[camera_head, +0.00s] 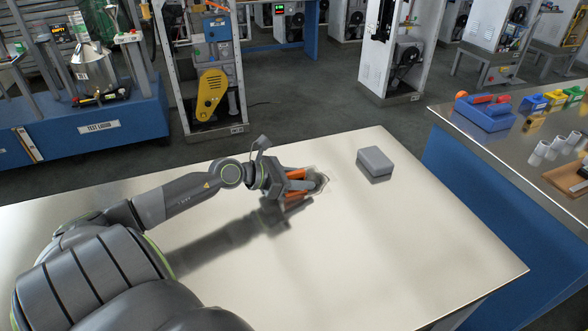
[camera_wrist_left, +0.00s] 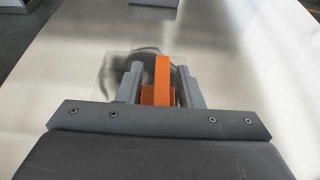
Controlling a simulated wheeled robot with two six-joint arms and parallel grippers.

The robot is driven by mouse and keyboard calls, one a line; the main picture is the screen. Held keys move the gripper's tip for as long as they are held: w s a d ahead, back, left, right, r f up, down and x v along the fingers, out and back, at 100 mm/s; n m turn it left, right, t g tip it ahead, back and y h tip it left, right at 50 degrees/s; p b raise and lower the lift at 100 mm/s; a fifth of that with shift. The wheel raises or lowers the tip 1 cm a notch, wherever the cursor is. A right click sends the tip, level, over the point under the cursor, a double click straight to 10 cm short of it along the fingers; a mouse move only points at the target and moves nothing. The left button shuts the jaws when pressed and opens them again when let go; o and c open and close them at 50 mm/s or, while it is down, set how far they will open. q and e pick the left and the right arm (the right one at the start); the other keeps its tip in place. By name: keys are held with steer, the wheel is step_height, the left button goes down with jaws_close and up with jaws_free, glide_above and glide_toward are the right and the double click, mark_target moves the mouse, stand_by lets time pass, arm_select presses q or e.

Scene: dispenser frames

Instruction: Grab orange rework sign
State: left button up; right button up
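The orange rework sign (camera_wrist_left: 162,72) shows in the left wrist view as an upright orange piece above a wider orange block. Any lettering on it cannot be seen. My left gripper (camera_wrist_left: 160,84) has one finger on each side, and the block fills the space between them, so it appears shut on the sign. In the head view, my left gripper (camera_head: 306,184) is low over the table, with orange parts of the sign (camera_head: 297,174) showing among the fingers. Whether the sign still touches the table is unclear. My right gripper is not in view.
A grey box (camera_head: 375,163) stands on the pale shiny table (camera_head: 400,245), right of the gripper. A clear piece with dark curved marks (camera_wrist_left: 118,72) shows beyond the fingers. The front right of the table is bare. A second bench (camera_head: 470,135) with blue and yellow items stands right.

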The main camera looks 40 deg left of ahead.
arm_select(q)
jaws_close()
steer(key=shift+r, duration=0.1)
